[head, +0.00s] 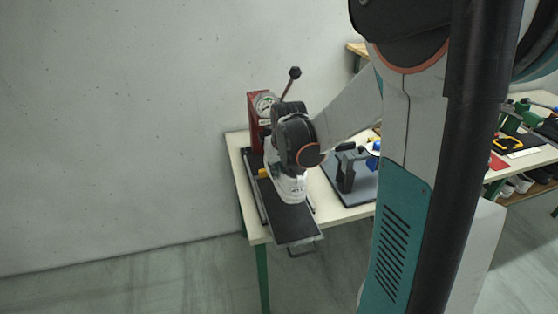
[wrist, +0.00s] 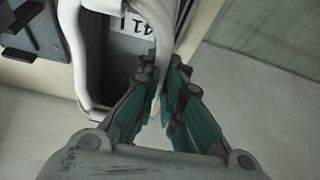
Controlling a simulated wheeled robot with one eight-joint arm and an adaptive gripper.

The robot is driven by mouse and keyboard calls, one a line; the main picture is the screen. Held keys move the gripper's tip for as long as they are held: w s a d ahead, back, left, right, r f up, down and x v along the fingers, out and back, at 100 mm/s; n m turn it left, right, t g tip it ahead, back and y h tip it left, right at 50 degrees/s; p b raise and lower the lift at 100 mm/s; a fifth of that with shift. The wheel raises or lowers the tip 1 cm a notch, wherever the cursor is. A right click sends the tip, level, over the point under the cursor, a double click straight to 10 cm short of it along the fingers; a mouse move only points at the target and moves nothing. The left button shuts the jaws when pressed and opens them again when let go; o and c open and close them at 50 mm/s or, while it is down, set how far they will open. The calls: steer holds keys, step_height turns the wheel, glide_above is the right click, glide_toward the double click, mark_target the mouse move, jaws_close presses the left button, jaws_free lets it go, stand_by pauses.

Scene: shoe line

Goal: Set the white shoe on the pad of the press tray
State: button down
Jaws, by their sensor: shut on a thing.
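The white shoe (wrist: 92,80) fills the upper part of the wrist view, with its opening and a label reading 41 inside. My gripper (wrist: 165,92) has its teal fingers shut on the rim of the shoe's opening. In the head view the white shoe (head: 291,187) shows below my wrist, over the press tray. The dark pad of the press tray (head: 290,225) sticks out toward the front of the table, with a handle at its front end. I cannot tell whether the sole touches the pad. My fingers are hidden there behind my wrist.
The red press (head: 256,122) with a gauge and black-knobbed lever (head: 294,73) stands at the back of the pale table (head: 236,142). A black device (head: 346,170) on a grey mat stands to the right. Another table (head: 537,158) with green devices is at far right.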

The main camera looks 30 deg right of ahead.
mark_target(283, 179)
steer(key=shift+d+f+b, duration=0.1)
steer(key=shift+f+b, duration=4.5)
steer(key=shift+f, duration=1.4)
steer(key=shift+f+b, duration=0.35)
steer(key=shift+f, duration=0.05)
steer(key=c, duration=1.7)
jaws_free()
steer(key=shift+o, duration=0.2)
steer(key=shift+r, duration=0.15)
steer(key=v, duration=1.1)
steer(key=shift+s+r, duration=0.2)
steer(key=shift+r, duration=0.15)
